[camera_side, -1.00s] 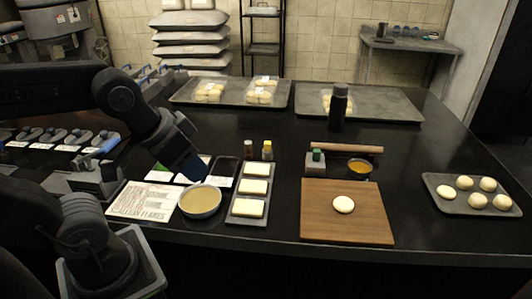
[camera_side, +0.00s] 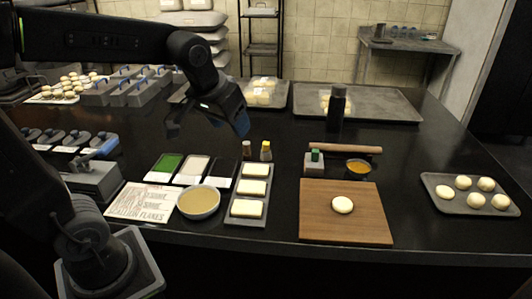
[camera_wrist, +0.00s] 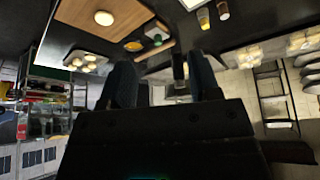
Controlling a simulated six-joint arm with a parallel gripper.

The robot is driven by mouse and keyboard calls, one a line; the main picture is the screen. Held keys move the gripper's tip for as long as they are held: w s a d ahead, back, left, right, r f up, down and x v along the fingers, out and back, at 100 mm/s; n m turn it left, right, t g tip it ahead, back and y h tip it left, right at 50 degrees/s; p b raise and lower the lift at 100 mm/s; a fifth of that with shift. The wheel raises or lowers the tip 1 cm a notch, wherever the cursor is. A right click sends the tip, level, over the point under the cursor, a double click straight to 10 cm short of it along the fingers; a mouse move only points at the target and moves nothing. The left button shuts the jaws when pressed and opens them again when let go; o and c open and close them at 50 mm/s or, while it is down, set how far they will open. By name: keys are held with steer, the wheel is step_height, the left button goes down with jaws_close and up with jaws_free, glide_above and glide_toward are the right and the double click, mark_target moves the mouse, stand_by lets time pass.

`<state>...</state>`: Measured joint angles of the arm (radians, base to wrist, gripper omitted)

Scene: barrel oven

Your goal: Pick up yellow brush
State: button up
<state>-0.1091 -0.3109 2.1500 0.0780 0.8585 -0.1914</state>
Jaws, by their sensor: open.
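I cannot make out a yellow brush for certain in either view. A small dark bowl with orange-yellow contents (camera_side: 359,166) stands behind the wooden board; it also shows in the wrist view (camera_wrist: 134,46). A grey block with a green top (camera_side: 314,160) stands just left of it. My gripper (camera_side: 207,126) is open and empty, raised above the counter, left of the two small bottles. In the wrist view its two dark blue fingers (camera_wrist: 161,82) stand apart with nothing between them.
The wooden board (camera_side: 322,226) carries one dough round. A rolling pin (camera_side: 346,148) and tall black bottle (camera_side: 337,109) stand behind. Small bottles (camera_side: 266,151), a tray of white slabs (camera_side: 233,208) and a pale bowl (camera_side: 199,202) lie nearer my arm. A bun tray (camera_side: 440,202) is at right.

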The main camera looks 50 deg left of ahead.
steer(key=w+a+f+n, duration=0.2)
steer(key=w+a, duration=0.2)
steer(key=w, duration=0.4)
steer(key=n+g+y, duration=0.2)
steer(key=n, duration=0.2)
glide_toward(266, 143)
steer(key=x, duration=0.4)
steer(key=shift+s+a+f, duration=0.1)
steer(key=shift+s+f, duration=0.25)
steer(key=shift+w+x, duration=0.2)
steer(key=shift+x, duration=1.25)
steer(key=shift+w+x, duration=0.2)
steer(key=shift+x, duration=1.3)
steer(key=shift+r, duration=0.1)
steer(key=c, duration=1)
steer(key=shift+o, duration=0.2)
step_height(266, 143, up, 10)
steer(key=shift+r, duration=0.1)
